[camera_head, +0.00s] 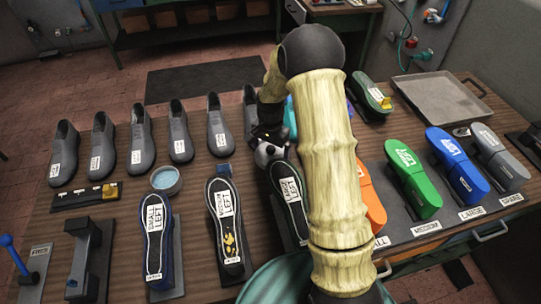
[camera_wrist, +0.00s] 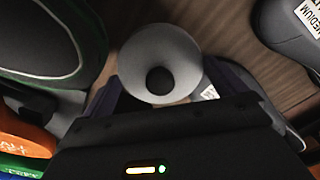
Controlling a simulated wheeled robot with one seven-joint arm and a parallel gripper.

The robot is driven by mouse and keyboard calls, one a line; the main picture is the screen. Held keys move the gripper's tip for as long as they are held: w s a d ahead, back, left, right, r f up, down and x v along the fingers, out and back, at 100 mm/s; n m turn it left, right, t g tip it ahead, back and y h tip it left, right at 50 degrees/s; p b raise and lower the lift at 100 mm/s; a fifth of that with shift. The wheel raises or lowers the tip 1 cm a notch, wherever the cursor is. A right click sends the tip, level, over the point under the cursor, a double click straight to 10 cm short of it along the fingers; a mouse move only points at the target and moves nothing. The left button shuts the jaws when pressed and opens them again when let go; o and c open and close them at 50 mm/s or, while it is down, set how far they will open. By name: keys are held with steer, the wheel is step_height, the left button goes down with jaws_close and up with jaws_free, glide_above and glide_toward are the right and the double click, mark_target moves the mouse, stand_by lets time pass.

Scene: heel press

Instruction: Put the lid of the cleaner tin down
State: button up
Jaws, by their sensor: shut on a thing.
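The lid (camera_wrist: 152,48) of the cleaner tin is a pale grey disc with a dark round middle. My gripper (camera_wrist: 162,82) is shut on it, with dark fingers at its left and right in the wrist view. In the head view the lid (camera_head: 265,154) shows small and pale under my gripper (camera_head: 267,142), above the workbench between the shoes and the lasts; its exact height is hard to tell. The cleaner tin (camera_head: 166,180) stands open at the left of the bench, with light blue content.
Several grey shoes (camera_head: 181,135) stand in a row behind. Soles labelled small left (camera_head: 154,235) and medium left (camera_head: 225,222) lie in front. A green last (camera_head: 411,180) and a blue last (camera_head: 456,160) stand right. A metal tray (camera_head: 438,97) lies back right. My arm hides the middle.

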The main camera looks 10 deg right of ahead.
mark_target(270, 156)
steer(key=shift+f+p, duration=0.35)
steer(key=shift+f, duration=1.4)
steer(key=shift+f, duration=0.1)
steer(key=shift+f, duration=0.1)
steer(key=o, duration=0.4)
steer(key=shift+c, duration=0.2)
step_height(270, 156, up, 12)
steer(key=b, duration=0.2)
steer(key=shift+r+b, duration=0.2)
steer(key=shift+b, duration=0.2)
steer(key=s+r+n, duration=0.1)
steer(key=s, duration=0.3)
steer(key=s+r+n+t, duration=0.1)
steer(key=s+n, duration=0.1)
steer(key=s, duration=0.1)
steer(key=s+r+n, duration=0.1)
steer(key=s+n, duration=0.1)
steer(key=s, duration=0.2)
steer(key=shift+s+a+r, duration=0.1)
steer(key=shift+s+a, duration=0.05)
steer(key=shift+s, duration=0.15)
steer(key=s+n, duration=0.1)
steer(key=s, duration=0.2)
steer(key=s+n+t, duration=0.1)
steer(key=s, duration=0.2)
steer(key=s+n, duration=0.2)
steer(key=s, duration=0.2)
steer(key=shift+s+t, duration=0.1)
steer(key=shift+t, duration=0.2)
